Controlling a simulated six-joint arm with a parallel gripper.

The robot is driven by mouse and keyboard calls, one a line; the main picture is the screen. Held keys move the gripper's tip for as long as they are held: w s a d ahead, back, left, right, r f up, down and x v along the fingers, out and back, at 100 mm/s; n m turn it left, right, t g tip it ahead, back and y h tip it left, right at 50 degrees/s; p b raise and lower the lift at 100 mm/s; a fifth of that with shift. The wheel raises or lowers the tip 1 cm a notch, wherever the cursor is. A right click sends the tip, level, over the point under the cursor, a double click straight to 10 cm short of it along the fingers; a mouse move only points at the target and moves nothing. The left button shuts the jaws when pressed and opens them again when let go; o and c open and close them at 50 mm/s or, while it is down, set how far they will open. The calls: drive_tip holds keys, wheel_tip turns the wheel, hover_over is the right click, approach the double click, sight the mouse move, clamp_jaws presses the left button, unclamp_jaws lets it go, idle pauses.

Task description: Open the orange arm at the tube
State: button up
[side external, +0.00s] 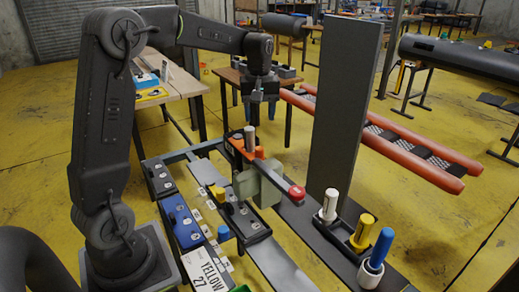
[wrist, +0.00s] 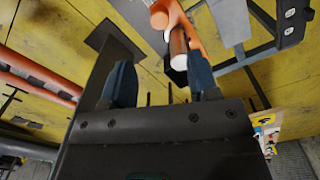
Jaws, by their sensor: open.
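My gripper (side external: 259,108) points down, open and empty, above the orange parts in the side external view. Its two dark blue fingers stand apart in the wrist view (wrist: 162,78). Below it is a pale grey upright tube (side external: 250,139) beside an orange arm (side external: 239,148). In the wrist view the orange arm (wrist: 179,18) and a white-ended cylinder (wrist: 179,46) show between and beyond the fingers. Contact with the fingers cannot be told.
A tall dark panel (side external: 344,100) stands right of my gripper. White, yellow (side external: 363,232) and blue (side external: 381,247) upright pieces stand at the front right. Red tubes (side external: 385,145) lie behind.

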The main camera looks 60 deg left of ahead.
sight(260, 148)
wheel_tip(260, 148, down, 11)
drive_tip(key=shift+f, duration=0.2)
idle(0.3)
clamp_jaws()
idle(0.4)
